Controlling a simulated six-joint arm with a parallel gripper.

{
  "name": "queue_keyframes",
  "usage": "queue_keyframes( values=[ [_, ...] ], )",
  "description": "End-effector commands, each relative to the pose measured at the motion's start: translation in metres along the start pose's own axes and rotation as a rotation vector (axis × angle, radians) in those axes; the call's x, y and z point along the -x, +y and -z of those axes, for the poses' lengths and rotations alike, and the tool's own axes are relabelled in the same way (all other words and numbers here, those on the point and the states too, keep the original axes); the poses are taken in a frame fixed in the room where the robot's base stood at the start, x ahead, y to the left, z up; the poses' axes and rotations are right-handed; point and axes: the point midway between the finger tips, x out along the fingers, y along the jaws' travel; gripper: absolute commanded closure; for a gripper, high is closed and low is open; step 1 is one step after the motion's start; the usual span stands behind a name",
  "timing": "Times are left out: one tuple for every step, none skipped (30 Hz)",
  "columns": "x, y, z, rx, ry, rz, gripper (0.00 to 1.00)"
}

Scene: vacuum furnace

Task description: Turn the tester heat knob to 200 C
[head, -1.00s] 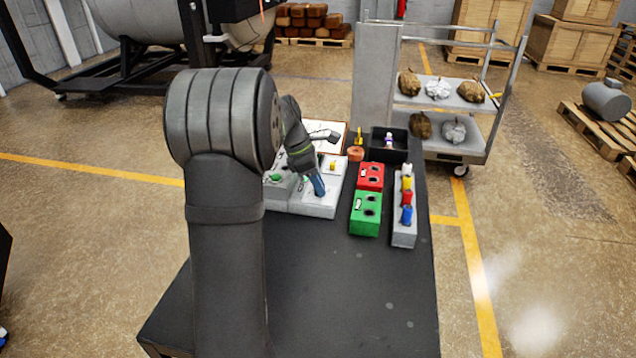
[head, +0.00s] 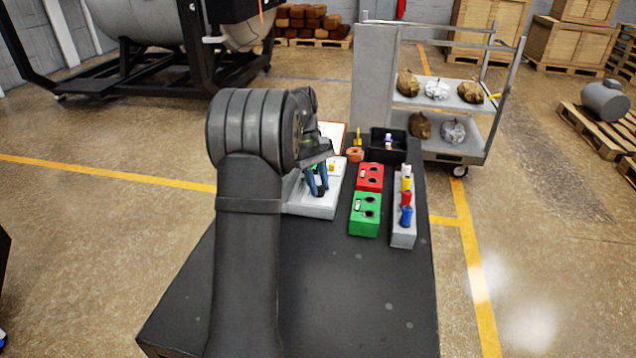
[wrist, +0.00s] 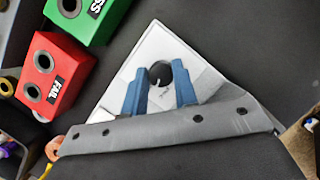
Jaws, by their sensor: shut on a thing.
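The pale grey tester (head: 312,210) sits on the dark table, partly hidden by my arm in the head view. In the wrist view its panel (wrist: 152,38) fills the middle, with a round black knob (wrist: 160,73) on it. My gripper (wrist: 160,72) has blue fingers on either side of this knob and is shut on it. In the head view my gripper (head: 318,190) reaches down onto the tester's top. The knob's setting and scale marks are too small to read.
A red box (head: 370,177) marked FAIL in the wrist view and a green box (head: 364,214) stand right of the tester. A grey rack (head: 403,233) holds coloured pieces. A black bin (head: 400,150) stands behind. The table's front is clear.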

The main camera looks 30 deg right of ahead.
Motion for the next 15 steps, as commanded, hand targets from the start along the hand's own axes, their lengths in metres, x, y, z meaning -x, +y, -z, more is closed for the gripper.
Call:
queue_keyframes(
  values=[
    [-0.0004,0.0015,-0.0007,-0.041,0.002,0.018,0.96],
    [-0.0004,0.0016,-0.0009,-0.068,0.002,0.028,0.96],
    [-0.0004,0.0017,-0.0009,-0.103,0.004,0.043,0.96],
    [-0.0005,0.0017,-0.0008,-0.128,0.006,0.054,0.96],
    [-0.0004,0.0017,-0.0009,-0.154,0.007,0.065,0.96],
    [-0.0003,0.0018,-0.0013,-0.189,0.008,0.079,0.96],
    [-0.0002,0.0020,-0.0013,-0.216,0.010,0.090,0.96],
    [-0.0002,0.0022,-0.0013,-0.243,0.012,0.101,0.96],
    [-0.0004,0.0026,-0.0016,-0.278,0.013,0.115,0.96],
    [-0.0006,0.0025,-0.0017,-0.304,0.014,0.127,0.96],
    [-0.0007,0.0024,-0.0017,-0.330,0.015,0.138,0.96],
    [-0.0009,0.0026,-0.0018,-0.365,0.016,0.152,0.96],
    [-0.0008,0.0026,-0.0017,-0.391,0.018,0.163,0.96],
    [-0.0008,0.0027,-0.0016,-0.417,0.019,0.174,0.96],
    [-0.0008,0.0030,-0.0019,-0.452,0.021,0.188,0.96]
  ],
)
